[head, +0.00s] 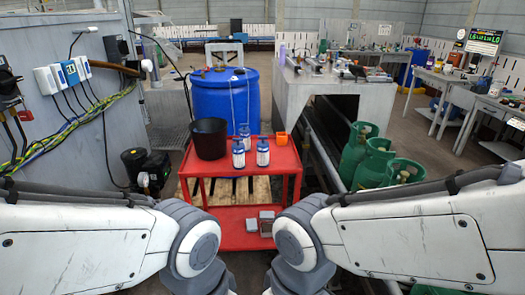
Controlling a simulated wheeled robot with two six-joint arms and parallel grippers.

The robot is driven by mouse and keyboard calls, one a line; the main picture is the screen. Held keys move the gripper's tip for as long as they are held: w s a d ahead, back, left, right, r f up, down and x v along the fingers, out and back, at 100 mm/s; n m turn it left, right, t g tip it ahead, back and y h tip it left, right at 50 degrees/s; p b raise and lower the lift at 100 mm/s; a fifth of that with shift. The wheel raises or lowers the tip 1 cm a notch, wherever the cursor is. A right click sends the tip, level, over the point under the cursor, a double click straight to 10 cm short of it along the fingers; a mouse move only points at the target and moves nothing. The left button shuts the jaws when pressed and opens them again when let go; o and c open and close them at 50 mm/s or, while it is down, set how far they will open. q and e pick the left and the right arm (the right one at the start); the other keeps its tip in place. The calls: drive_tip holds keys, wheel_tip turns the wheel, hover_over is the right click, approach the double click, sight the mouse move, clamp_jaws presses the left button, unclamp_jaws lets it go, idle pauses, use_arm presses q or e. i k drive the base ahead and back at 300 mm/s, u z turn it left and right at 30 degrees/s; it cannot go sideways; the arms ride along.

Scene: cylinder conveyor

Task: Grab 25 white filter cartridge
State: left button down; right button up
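I cannot make out any white filter cartridge with certainty in the head view. On the grey conveyor bench (301,91) at the back centre lie several small parts, among them a pale purple cylinder (283,54) standing near its left end. They are too small to identify. My two white arms come in from the left and right and bend down at grey joints near the bottom centre. Both of my grippers are out of the picture, so their state is hidden.
Green gas cylinders (374,162) stand right. Grey wall panel (60,130) is left.

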sight(262, 147)
drive_tip(key=u, duration=0.4)
drive_tip(key=i, duration=2.15)
drive_tip(key=u, duration=0.05)
